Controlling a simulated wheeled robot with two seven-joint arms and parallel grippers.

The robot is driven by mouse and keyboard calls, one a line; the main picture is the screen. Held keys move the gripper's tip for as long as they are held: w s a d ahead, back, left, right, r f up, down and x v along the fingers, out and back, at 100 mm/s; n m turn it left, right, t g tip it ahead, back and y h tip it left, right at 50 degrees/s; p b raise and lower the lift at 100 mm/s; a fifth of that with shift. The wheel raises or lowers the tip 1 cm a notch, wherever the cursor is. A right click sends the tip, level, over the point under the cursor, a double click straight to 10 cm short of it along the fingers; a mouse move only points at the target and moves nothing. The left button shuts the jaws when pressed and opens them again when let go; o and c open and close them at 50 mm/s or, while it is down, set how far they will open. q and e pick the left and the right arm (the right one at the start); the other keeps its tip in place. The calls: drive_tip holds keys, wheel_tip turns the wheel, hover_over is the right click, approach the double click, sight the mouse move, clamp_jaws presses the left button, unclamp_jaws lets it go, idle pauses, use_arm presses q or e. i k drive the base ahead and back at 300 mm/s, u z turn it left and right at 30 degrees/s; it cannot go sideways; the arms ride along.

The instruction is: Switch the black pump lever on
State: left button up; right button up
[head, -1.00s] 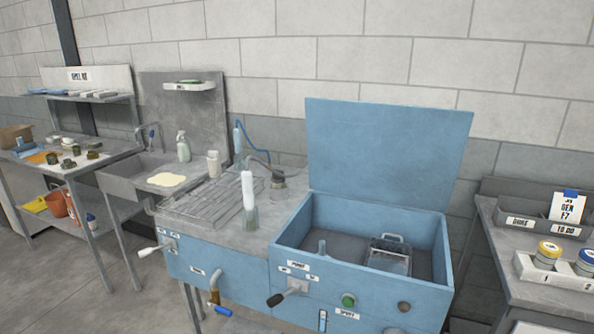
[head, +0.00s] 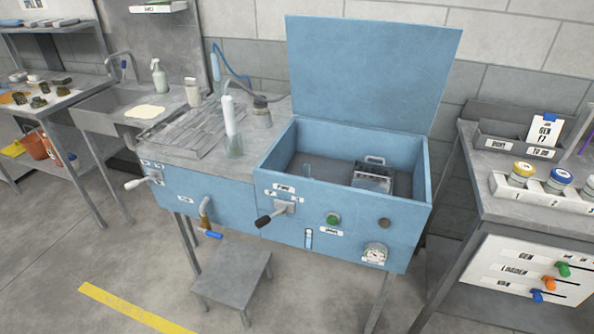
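The black pump lever (head: 264,221) sticks out to the lower left from its grey mount on the front of the blue washing cabinet (head: 345,240). A small label (head: 284,189) sits above the mount, its text too small to read surely. The cabinet's lid (head: 372,72) stands open, and a metal basket (head: 373,178) sits inside the tub. Neither of my grippers shows in the head view.
A green button (head: 333,219) and a round gauge (head: 375,254) are to the right of the lever. A white-handled lever (head: 137,183) is at the left. A grey step stool (head: 233,279) stands on the floor below. A bench (head: 500,232) with jars stands at the right.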

sight(259, 224)
drive_tip(key=u, duration=0.9)
drive_tip(key=i, duration=0.85)
drive_tip(key=z, duration=1.6)
